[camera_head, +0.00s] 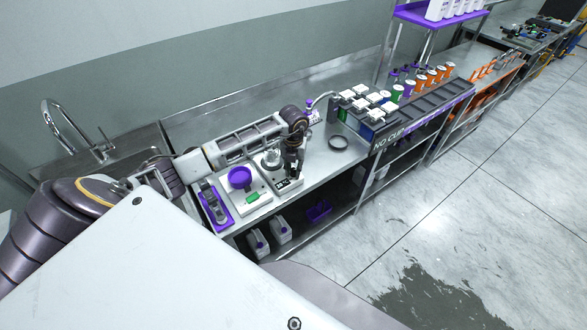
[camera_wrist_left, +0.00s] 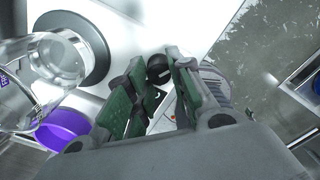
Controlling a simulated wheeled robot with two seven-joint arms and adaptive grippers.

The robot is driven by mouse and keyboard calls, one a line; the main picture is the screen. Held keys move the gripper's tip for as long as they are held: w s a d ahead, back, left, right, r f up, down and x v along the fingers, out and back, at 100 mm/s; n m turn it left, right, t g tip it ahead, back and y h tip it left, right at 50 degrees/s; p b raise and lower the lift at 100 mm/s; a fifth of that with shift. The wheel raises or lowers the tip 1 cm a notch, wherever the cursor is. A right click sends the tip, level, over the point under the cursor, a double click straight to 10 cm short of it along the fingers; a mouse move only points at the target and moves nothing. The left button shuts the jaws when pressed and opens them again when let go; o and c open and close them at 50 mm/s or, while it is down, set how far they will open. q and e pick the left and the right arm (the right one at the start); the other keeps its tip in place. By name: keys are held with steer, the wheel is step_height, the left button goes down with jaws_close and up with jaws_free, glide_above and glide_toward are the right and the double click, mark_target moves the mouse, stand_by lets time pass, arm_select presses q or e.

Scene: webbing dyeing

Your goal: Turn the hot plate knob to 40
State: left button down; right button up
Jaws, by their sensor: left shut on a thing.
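The hot plate (camera_head: 284,187) is a white box on the steel bench with a glass beaker (camera_head: 271,159) on it. In the left wrist view its dark round heating plate (camera_wrist_left: 98,60) and the clear beaker (camera_wrist_left: 48,62) show at the left. The black round knob (camera_wrist_left: 158,69) is on the white front part. My left gripper (camera_head: 291,172) reaches down over the front of the hot plate. In the left wrist view the fingers of the left gripper (camera_wrist_left: 157,62) are closed on either side of the knob. The knob's setting cannot be read.
Left of the hot plate stand a white scale (camera_head: 254,205) with a purple bowl (camera_head: 240,178) and a purple tray (camera_head: 213,210). A bottle rack (camera_head: 410,112) stands farther right. A sink faucet (camera_head: 80,135) is at the left.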

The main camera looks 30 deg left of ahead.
mark_target(293, 170)
arm_select(q)
steer(key=m+b, duration=0.5)
steer(key=shift+a+f, duration=0.1)
steer(key=m+b, duration=0.3)
steer(key=m, duration=0.1)
steer(key=shift+m+b, duration=1)
steer(key=shift+m, duration=0.4)
steer(key=shift+r, duration=0.2)
steer(key=c, duration=1.3)
jaws_free()
steer(key=shift+o, duration=0.2)
steer(key=shift+r, duration=0.6)
step_height(293, 170, up, 11)
steer(key=shift+f, duration=0.15)
